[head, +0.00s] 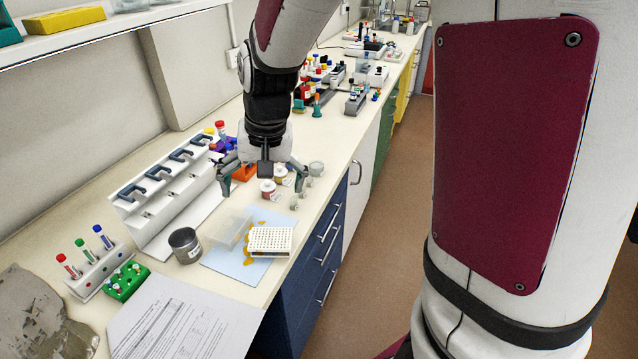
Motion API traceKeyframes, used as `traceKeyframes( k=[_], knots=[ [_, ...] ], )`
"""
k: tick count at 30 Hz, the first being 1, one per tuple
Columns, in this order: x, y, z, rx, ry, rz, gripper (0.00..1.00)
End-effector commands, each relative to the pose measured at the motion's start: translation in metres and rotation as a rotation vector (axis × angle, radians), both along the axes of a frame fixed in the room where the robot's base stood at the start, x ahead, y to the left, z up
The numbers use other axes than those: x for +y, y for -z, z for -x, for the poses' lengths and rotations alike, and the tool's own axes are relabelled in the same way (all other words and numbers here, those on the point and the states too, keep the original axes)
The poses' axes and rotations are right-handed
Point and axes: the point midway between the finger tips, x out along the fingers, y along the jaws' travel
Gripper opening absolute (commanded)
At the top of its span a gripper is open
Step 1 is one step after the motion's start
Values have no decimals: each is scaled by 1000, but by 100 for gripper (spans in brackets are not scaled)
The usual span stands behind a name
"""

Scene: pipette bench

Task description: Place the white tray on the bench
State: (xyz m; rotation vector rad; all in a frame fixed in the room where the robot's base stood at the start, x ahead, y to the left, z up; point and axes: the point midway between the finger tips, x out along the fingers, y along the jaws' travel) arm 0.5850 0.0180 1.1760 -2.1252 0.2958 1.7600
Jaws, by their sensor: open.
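A white tray (270,240) with rows of small holes lies on a blue sheet (225,266) near the bench's front edge. The sheet has orange patches, partly under the tray. A clear, box-like container (229,229) stands just left of the tray. My gripper (263,189) points down with its fingers spread wide, open and empty. In the picture it is above and beyond the tray, apart from it. Its height over the bench (60,233) is hard to tell.
A metal can (185,246) stands left of the sheet. A white pipette stand (165,200) is behind it. Small labelled jars (268,190) and an orange item (244,172) are near my gripper. Tube racks (98,270) and papers (180,322) lie at the near left.

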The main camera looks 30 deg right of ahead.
Motion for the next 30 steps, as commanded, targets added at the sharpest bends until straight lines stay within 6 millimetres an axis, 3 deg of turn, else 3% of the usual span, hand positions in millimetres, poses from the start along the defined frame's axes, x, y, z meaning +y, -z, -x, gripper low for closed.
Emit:
traceKeyframes(
  k=[3,12,18,21,30],
  knots=[
    [-1,-39,29,-55,-66,-23,100],
    [-8,-107,111,-193,-240,32,100],
    [-14,-127,162,-266,-326,128,100],
    [-16,-131,179,-287,-351,170,100],
    [-18,-132,193,-299,-373,210,100]
  ],
)
